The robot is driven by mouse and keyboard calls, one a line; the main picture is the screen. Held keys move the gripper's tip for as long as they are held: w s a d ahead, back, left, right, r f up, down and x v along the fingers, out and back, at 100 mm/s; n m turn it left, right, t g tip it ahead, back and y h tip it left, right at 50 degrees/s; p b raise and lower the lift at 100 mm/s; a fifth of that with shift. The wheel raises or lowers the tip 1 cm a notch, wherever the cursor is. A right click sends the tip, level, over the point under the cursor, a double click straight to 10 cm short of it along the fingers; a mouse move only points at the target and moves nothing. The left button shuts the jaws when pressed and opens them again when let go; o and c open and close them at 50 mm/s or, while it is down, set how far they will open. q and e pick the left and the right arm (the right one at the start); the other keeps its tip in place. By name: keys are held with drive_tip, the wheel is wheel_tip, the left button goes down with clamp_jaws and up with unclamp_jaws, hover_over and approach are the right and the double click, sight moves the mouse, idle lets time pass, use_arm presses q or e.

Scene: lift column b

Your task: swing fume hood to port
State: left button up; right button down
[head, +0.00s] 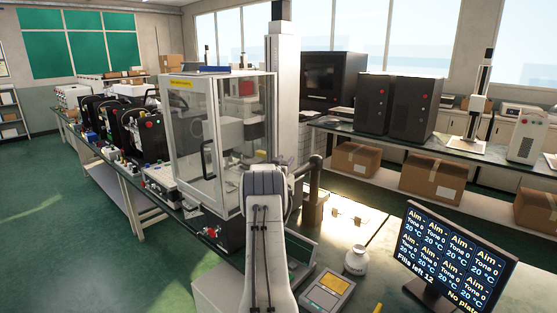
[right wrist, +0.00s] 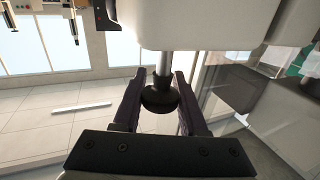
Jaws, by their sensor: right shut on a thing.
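A clear-walled cabinet with a pale frame (head: 163,125), a yellow label and a black door handle (head: 206,160) stands on the bench in the head view. A black bent tube (head: 315,175) stands just right of my right arm; I cannot tell whether it is part of the fume hood. In the right wrist view, my right gripper (right wrist: 161,88) is shut on a dark round knob (right wrist: 159,98) on a short grey stem. The stem joins a white body (right wrist: 200,25). In the head view my right arm hides most of this grip. My left gripper is not in view.
A monitor (head: 450,255) stands at the front right. A scale with a yellow screen (head: 328,290) and a white bottle (head: 356,260) sit near my arm. Black-fronted machines (head: 135,130) line the bench at left. Boxes (head: 433,178) sit under the rear bench.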

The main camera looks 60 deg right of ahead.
drive_tip(key=shift+w+r, duration=0.15)
drive_tip(key=shift+r, duration=0.1)
drive_tip(key=c, duration=0.7)
unclamp_jaws()
drive_tip(key=shift+o, duration=1.2)
drive_tip(key=shift+w+f, duration=0.1)
drive_tip(key=shift+f, duration=0.05)
drive_tip(key=shift+a+f, duration=0.1)
drive_tip(key=shift+a, duration=0.15)
drive_tip(key=b+v, duration=0.3)
drive_tip(key=v, duration=0.7)
drive_tip(key=shift+b, duration=0.4)
